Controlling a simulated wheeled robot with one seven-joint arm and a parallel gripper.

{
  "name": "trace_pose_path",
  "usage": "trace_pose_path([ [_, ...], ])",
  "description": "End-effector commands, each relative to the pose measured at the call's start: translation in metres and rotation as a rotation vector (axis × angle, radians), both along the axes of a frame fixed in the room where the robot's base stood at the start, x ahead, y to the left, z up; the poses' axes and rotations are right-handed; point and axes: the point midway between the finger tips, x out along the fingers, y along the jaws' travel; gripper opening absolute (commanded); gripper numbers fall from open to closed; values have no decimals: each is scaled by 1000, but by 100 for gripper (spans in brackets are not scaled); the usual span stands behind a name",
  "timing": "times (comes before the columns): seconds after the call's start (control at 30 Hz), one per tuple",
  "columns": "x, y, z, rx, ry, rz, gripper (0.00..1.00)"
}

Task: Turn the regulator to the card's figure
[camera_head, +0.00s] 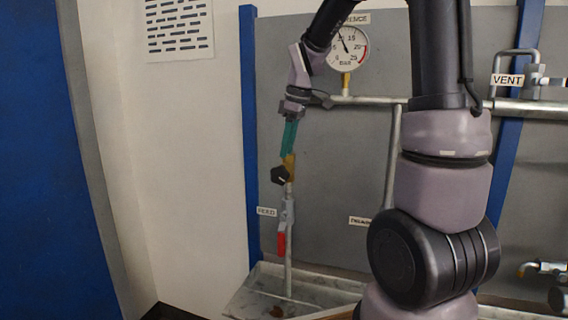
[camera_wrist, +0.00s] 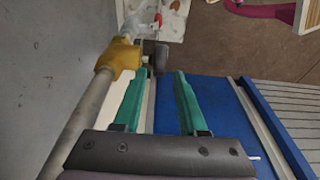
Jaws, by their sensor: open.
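The regulator is a brass body (camera_head: 288,165) with a black knob (camera_head: 280,175) on a vertical pipe, left of centre. In the wrist view the brass body (camera_wrist: 121,58) is at upper left and the dark knob (camera_wrist: 161,57) is just ahead of the fingertips. My gripper (camera_head: 287,153) has teal fingers and is just above the knob in the head view. In the wrist view my gripper (camera_wrist: 156,75) is open, with a clear gap between its fingers. The round gauge (camera_head: 347,47) reads BAR, its needle pointing up and slightly left. No card figure is readable.
A red-handled valve (camera_head: 281,243) sits below the regulator beside a FEED label (camera_head: 266,211). A grey tray (camera_head: 258,290) is under the pipes. A VENT label (camera_head: 507,80) and more pipework are at right. A printed sheet (camera_head: 180,28) hangs on the wall.

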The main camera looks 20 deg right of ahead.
Motion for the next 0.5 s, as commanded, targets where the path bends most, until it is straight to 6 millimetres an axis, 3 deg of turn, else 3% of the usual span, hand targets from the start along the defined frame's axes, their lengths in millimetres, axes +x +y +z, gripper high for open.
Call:
trace_pose_path([
  [0.2, -3, -5, 28, 0, -2, 0, 41],
  [0.5, -4, -6, 33, -1, 1, 0, 41],
])
